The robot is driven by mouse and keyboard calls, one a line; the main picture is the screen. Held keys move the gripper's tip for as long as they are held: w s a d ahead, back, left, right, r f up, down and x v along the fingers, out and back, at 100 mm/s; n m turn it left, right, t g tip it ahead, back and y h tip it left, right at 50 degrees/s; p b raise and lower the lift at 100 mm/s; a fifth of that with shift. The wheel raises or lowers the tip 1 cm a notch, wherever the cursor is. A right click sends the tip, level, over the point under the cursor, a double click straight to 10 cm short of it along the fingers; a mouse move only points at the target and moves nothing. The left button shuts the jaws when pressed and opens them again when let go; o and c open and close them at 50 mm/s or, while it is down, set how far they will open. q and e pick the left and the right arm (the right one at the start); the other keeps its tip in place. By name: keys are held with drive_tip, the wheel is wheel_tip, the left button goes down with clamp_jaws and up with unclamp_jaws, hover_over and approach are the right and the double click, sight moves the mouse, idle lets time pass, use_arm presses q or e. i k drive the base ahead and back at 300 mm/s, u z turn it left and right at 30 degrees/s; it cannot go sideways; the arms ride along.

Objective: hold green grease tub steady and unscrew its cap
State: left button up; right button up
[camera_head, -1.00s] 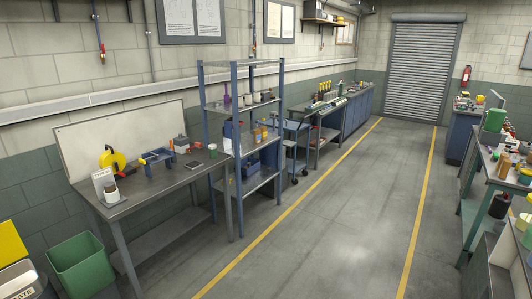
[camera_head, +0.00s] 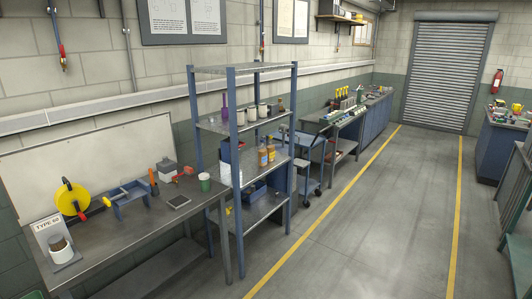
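A small green tub with a pale top (camera_head: 205,181) stands upright on the near left workbench, at its right end close to the shelf rack. It is small in the picture, and I cannot tell for sure that it is the grease tub or how its cap sits. Neither of my grippers is in view.
The workbench (camera_head: 150,228) also holds a yellow reel (camera_head: 72,197), a blue frame (camera_head: 127,199) and a dark flat device (camera_head: 178,201). The blue shelf rack (camera_head: 237,180) stands at its right end. The grey floor (camera_head: 360,220) between the yellow lines is clear.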

sight(205, 187)
drive_tip(key=i, duration=2.75)
drive_tip(key=u, duration=0.7)
